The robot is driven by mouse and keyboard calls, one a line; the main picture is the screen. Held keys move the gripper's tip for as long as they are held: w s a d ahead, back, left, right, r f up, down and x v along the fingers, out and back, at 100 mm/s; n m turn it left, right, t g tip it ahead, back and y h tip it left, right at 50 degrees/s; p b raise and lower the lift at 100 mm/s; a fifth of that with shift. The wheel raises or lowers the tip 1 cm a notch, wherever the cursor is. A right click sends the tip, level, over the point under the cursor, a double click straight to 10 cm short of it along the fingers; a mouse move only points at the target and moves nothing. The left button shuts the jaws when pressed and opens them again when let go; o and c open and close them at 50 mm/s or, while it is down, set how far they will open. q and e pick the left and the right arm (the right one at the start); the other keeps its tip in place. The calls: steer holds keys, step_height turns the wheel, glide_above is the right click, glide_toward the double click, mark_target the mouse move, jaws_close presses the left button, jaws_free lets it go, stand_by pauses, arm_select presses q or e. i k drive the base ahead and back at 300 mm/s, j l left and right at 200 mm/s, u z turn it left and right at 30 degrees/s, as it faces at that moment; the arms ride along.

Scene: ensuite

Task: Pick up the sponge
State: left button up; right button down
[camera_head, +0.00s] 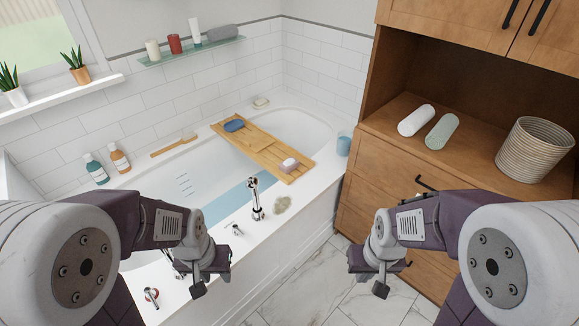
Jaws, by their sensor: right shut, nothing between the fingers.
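A small, irregular grey-green lump that looks like the sponge (282,205) lies on the near rim of the bathtub, right of the chrome tap. A blue rounded item (234,125) on the wooden bath tray could also be a sponge; I cannot tell. My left gripper (197,281) hangs over the tub's near rim, left of and nearer than the grey-green lump, touching neither candidate; its jaw opening cannot be made out. My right gripper (381,283) is shut and empty above the marble floor, right of the tub.
The bath tray (262,148) spans the tub and carries a pale bar (289,165). A blue cup (343,146) stands on the rim. A wooden cabinet (375,190) stands right. Floor between is clear.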

mark_target(288, 165)
steer(key=i+l+z, duration=0.2)
steer(key=i, duration=0.35)
steer(key=i+l+z, duration=0.2)
steer(key=i, duration=0.4)
steer(key=i+l+z, duration=0.2)
steer(key=i, duration=0.4)
